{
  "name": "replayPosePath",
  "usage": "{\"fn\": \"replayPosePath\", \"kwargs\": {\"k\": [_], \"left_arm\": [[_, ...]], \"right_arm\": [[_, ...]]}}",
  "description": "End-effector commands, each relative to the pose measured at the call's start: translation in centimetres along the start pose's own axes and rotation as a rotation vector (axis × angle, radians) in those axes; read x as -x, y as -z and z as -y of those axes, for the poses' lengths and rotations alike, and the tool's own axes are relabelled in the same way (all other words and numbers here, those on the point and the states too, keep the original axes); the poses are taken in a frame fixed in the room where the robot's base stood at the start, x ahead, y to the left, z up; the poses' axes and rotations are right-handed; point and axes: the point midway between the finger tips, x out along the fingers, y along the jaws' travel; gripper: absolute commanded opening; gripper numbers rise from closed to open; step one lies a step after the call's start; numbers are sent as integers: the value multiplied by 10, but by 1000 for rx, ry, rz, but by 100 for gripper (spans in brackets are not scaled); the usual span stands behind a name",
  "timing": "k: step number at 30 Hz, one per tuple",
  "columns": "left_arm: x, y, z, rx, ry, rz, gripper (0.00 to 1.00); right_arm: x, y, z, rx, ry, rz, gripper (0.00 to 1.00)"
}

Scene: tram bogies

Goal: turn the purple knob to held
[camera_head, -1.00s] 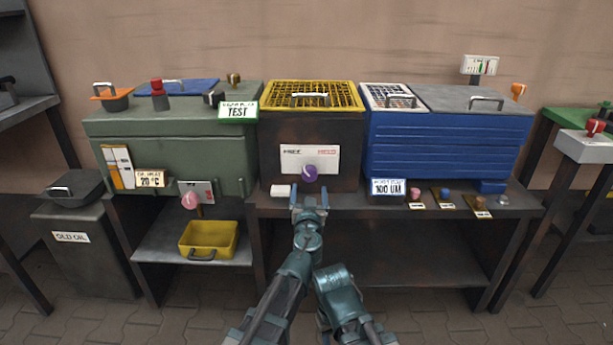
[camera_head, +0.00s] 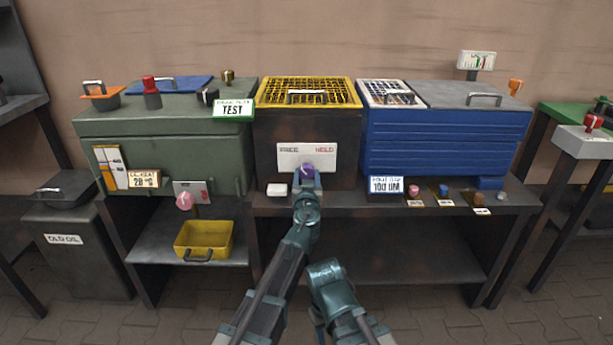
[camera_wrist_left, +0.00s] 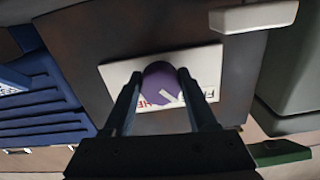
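The purple knob (camera_head: 307,168) sits on a white plate (camera_head: 292,156) on the front of the dark box with a yellow grille top. The plate reads FREE at left and HELD at right. My left gripper (camera_head: 308,180) is at the knob, covering its lower part in the head view. In the left wrist view the two fingers (camera_wrist_left: 160,88) lie on either side of the knob (camera_wrist_left: 160,80), close against its edges, with no clear gap. The knob shows a white mark; its exact direction is hard to read. Part of my right arm shows; its fingers do not.
A white block (camera_head: 276,190) stands on the bench below the plate, left of my gripper. A green box (camera_head: 165,140) with a pink knob (camera_head: 185,201) is at left. A blue box (camera_head: 440,145) is at right, with several small knobs on the bench edge before it.

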Motion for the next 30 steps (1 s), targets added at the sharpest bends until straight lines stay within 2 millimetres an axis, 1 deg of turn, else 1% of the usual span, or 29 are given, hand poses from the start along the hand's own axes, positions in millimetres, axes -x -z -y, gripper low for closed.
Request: {"fn": "replayPosePath", "kwargs": {"k": [1,5,6,7,13,17,23,30], "left_arm": [[0,0,0,0,0,0,34],[0,0,0,0,0,0,11],[0,0,0,0,0,0,3],[0,0,0,0,0,0,2],[0,0,0,-22,1,0,2],[0,0,1,-73,1,0,2],[0,0,1,-221,1,0,2],[0,0,2,-447,0,0,2]], "right_arm": [[0,0,0,0,0,0,50],[0,0,0,0,0,0,50],[0,0,0,0,0,0,50],[0,0,0,0,0,0,50],[0,0,0,0,0,0,50],[0,0,0,0,0,0,50],[0,0,0,0,0,0,50],[1,0,0,0,0,0,50]]}}
